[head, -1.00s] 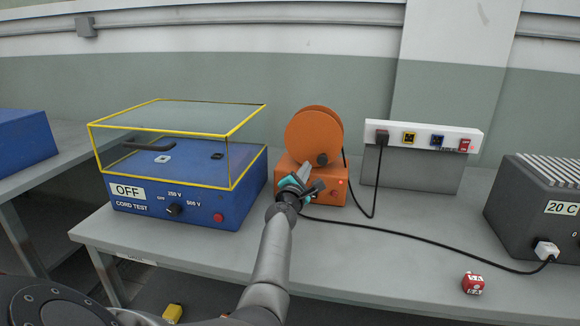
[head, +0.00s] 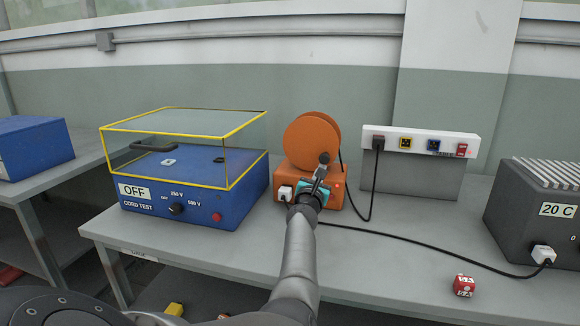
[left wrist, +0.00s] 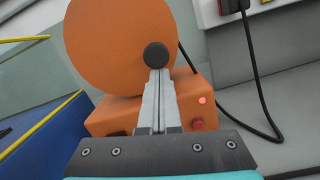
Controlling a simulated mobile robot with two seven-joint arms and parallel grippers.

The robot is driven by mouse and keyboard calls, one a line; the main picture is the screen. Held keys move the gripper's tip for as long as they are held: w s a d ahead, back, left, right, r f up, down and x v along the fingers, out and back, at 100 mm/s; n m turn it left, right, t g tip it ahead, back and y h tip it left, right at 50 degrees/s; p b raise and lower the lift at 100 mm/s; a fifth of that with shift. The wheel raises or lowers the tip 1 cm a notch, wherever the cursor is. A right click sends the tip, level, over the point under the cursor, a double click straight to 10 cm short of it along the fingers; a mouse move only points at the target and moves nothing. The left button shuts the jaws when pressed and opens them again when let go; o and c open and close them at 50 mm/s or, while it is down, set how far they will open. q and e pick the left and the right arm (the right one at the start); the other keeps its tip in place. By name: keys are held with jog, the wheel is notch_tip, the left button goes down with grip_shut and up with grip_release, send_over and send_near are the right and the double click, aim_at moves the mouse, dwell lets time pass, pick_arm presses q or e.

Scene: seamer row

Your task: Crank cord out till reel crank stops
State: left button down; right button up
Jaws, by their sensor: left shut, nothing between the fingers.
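The orange cord reel (head: 312,138) stands on its orange base (head: 335,195) at the middle of the bench. A dark round crank knob (head: 324,157) sits low on the reel's face; it also shows in the left wrist view (left wrist: 156,54). My left gripper (head: 321,170) is in front of the reel, with its fingers together and empty. In the left wrist view its fingertips (left wrist: 158,71) meet the knob's lower edge in the picture; I cannot tell whether they touch. A black cord (head: 366,205) hangs beside the reel. My right gripper is out of view.
A blue cord tester (head: 240,205) with a yellow-edged clear cover stands left, labelled OFF. A white socket strip (head: 420,142) is behind right. A dark box (head: 520,225) reading 20 C and a red die (head: 464,285) are right. A white plug (head: 285,192) is at the base's left.

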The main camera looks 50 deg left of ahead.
pick_arm(q)
jog(key=shift+w+d+r+n+g+y+p, duration=0.15)
jog(key=shift+d+r+n+p, duration=0.2)
jog(key=shift+n, duration=0.55)
jog(key=shift+w+d+r+n+g+y+p, duration=0.1)
jog(key=shift+w+d+r+n+y+p, duration=0.25)
jog(key=shift+n, duration=0.55)
jog(key=shift+d+r+n+g+p, duration=0.1)
jog(key=shift+r+n+p, duration=0.15)
jog(key=shift+r+n, duration=0.45)
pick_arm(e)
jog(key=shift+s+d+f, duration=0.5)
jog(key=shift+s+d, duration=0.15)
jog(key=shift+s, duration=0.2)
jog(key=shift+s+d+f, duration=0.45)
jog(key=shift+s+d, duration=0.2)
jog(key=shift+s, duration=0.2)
pick_arm(q)
jog(key=shift+f+n, duration=0.2)
jog(key=shift+n, duration=0.1)
jog(key=shift+f, duration=0.1)
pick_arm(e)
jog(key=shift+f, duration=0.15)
